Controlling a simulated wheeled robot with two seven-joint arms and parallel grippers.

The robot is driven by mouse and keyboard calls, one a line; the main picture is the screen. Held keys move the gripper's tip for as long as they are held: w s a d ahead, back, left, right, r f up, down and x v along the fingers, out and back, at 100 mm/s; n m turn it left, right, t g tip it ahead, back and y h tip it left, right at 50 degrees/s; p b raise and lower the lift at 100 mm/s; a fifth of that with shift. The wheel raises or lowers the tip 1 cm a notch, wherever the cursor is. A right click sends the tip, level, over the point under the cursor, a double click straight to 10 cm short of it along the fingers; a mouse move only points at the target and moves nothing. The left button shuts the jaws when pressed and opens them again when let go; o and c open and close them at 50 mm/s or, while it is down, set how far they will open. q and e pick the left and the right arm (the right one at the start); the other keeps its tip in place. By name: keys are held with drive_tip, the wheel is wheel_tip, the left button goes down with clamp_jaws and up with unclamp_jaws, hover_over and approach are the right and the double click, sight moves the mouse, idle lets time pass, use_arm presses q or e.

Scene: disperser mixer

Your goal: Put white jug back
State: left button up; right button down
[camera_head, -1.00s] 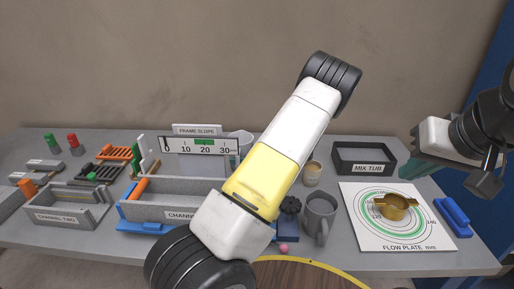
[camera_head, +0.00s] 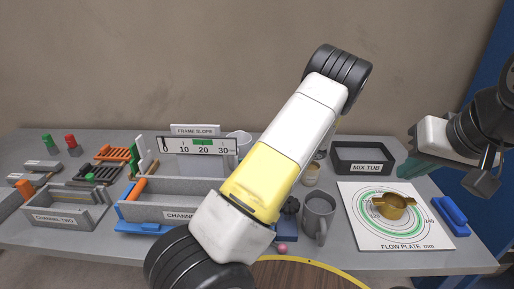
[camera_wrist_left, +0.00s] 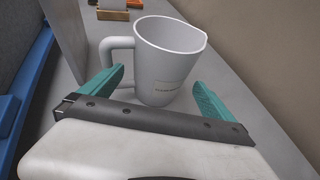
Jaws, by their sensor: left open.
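The white jug (camera_wrist_left: 168,62) stands upright on the grey table in the left wrist view, its handle to the left and a small label on its side. My left gripper (camera_wrist_left: 158,98) is open, with one teal finger on each side of the jug's lower part; contact is not clear. In the head view only part of the jug (camera_head: 244,138) shows, behind the frame slope gauge and my left arm. My left gripper is hidden there behind that arm. My right gripper (camera_head: 428,166) hangs above the table's right side; its finger gap is unclear.
The frame slope gauge (camera_head: 198,147) and channel block (camera_head: 165,198) stand left of my arm. A grey mug (camera_head: 318,214), tan cup (camera_head: 311,174), mix tub (camera_head: 362,158) and flow plate (camera_head: 365,232) with a brass piece (camera_head: 394,206) stand to the right. The wall is close behind the jug.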

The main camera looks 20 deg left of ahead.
use_arm(q)
drive_tip(key=w+v, duration=0.1)
drive_tip(key=v, duration=0.6)
drive_tip(key=s+d+r+n+t+h, duration=0.2)
drive_tip(key=s+r+n+h, duration=0.5)
drive_tip(key=s, duration=0.8)
drive_tip(key=s+d+r+n+t+h, duration=0.2)
drive_tip(key=s+r+n+h, duration=0.6)
drive_tip(key=s+r+n, duration=0.4)
drive_tip(key=s+d+r, duration=0.1)
drive_tip(key=s+r, duration=0.1)
drive_tip(key=s, duration=0.1)
drive_tip(key=shift+s+r, duration=0.2)
drive_tip(key=shift+s, duration=0.1)
drive_tip(key=shift+d, duration=0.1)
drive_tip(key=shift+c, duration=0.4)
